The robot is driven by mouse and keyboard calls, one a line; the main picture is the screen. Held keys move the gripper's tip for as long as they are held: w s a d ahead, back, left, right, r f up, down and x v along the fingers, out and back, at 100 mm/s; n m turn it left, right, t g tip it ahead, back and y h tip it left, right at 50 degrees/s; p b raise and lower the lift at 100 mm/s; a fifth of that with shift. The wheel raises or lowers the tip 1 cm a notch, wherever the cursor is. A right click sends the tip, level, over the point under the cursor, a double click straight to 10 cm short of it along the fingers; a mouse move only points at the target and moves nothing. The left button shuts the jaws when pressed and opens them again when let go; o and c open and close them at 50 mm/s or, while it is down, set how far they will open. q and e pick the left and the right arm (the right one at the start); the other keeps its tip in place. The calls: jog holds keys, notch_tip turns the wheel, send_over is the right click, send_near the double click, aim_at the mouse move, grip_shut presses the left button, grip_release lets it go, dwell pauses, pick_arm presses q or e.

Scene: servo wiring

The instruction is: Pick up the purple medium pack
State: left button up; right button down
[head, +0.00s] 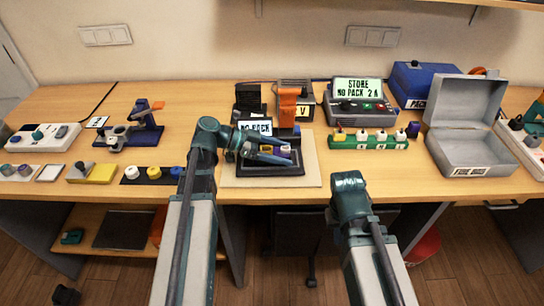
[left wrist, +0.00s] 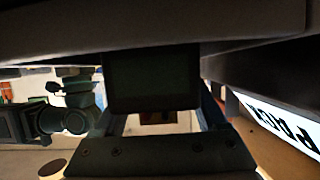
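In the left wrist view dark parts cover most of the picture, and the pack is not clear. My right gripper (head: 348,181) is at the bench's front edge, its fingertips hard to make out.
Farther right is an open grey case (head: 468,150). An orange-topped device (head: 288,108) stands close behind the tray.

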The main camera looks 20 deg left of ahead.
pick_arm(q)
grip_shut()
jog(key=shift+r, duration=0.15)
pick_arm(e)
jog(key=shift+r, duration=0.2)
